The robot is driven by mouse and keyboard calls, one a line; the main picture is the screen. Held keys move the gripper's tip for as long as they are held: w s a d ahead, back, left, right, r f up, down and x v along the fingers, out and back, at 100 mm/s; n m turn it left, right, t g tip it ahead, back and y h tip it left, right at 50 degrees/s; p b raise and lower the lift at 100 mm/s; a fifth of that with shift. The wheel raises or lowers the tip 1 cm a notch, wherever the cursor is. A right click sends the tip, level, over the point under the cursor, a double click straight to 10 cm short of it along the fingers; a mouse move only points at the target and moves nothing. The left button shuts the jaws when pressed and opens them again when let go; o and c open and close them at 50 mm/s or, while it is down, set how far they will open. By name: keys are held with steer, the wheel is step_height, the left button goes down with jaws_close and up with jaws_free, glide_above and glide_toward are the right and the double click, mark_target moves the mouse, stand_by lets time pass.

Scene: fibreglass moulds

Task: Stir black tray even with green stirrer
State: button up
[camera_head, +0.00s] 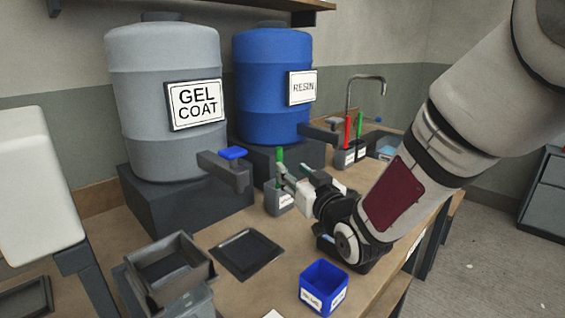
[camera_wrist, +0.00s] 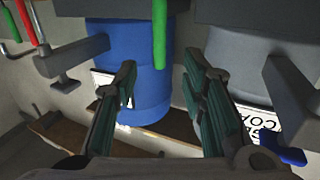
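A green stirrer (camera_head: 280,156) stands upright in a small grey labelled holder (camera_head: 284,203) in front of the barrels. It also shows in the wrist view (camera_wrist: 159,35), between the two fingers in the picture. My gripper (camera_head: 281,180) is open, its fingers at the stirrer just above the holder; I cannot tell whether they touch it. A shallow black tray (camera_head: 246,254) lies flat on the bench to the left of my gripper. A second green stirrer (camera_head: 360,124) stands farther back beside a red one (camera_head: 347,131).
A grey gel coat barrel (camera_head: 150,110) and a blue resin barrel (camera_head: 265,90) stand on dark blocks, with taps jutting forward. A deep dark mould (camera_head: 130,282) stands at front left and a blue labelled cup (camera_head: 323,282) at front. A sink tap (camera_head: 366,79) is behind.

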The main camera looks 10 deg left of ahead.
mark_target(281, 158)
steer(key=x, duration=0.9)
steer(key=shift+w, duration=0.2)
steer(key=shift+c, duration=0.6)
jaws_close()
steer(key=shift+r, duration=0.15)
steer(key=shift+r+p, duration=2.1)
steer(key=shift+r, duration=3.3)
